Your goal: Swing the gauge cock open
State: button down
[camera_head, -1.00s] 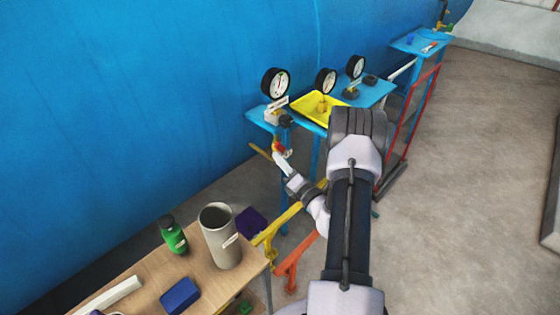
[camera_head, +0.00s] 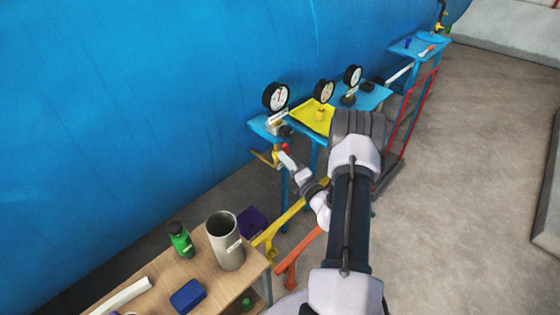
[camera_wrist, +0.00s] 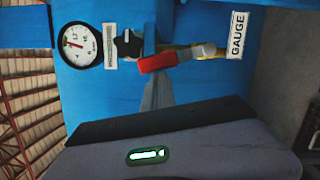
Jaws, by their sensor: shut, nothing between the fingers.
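The gauge cock has a red lever (camera_head: 285,149) beside a brass fitting (camera_head: 276,156), under the near end of the blue shelf. In the wrist view the red lever (camera_wrist: 157,63) lies slightly slanted across the brass pipe (camera_wrist: 224,51), with a pale grey end at right. A white "GAUGE" label (camera_wrist: 238,35) stands at the pipe's right. My gripper (camera_head: 284,156) is shut and empty, close to the lever. In the wrist view its shut fingers (camera_wrist: 157,90) show just below the lever; whether they touch it I cannot tell.
A dial gauge (camera_wrist: 80,45) and black knob (camera_wrist: 128,43) sit left of the lever. The shelf (camera_head: 368,99) also carries a yellow tray (camera_head: 304,114) and further gauges. A wooden bench (camera_head: 150,268) holds a grey cylinder (camera_head: 225,248) and green bottle (camera_head: 180,240).

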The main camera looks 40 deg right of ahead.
jog(key=shift+w+d+r+p, duration=0.1)
jog(key=shift+d+r+p, duration=0.2)
jog(key=shift+d, duration=0.25)
jog(key=shift+d+r+p, duration=0.15)
jog(key=shift+d+r, duration=0.15)
jog(key=shift+d, duration=0.25)
jog(key=shift+d+r, duration=0.1)
jog(key=shift+d, duration=0.05)
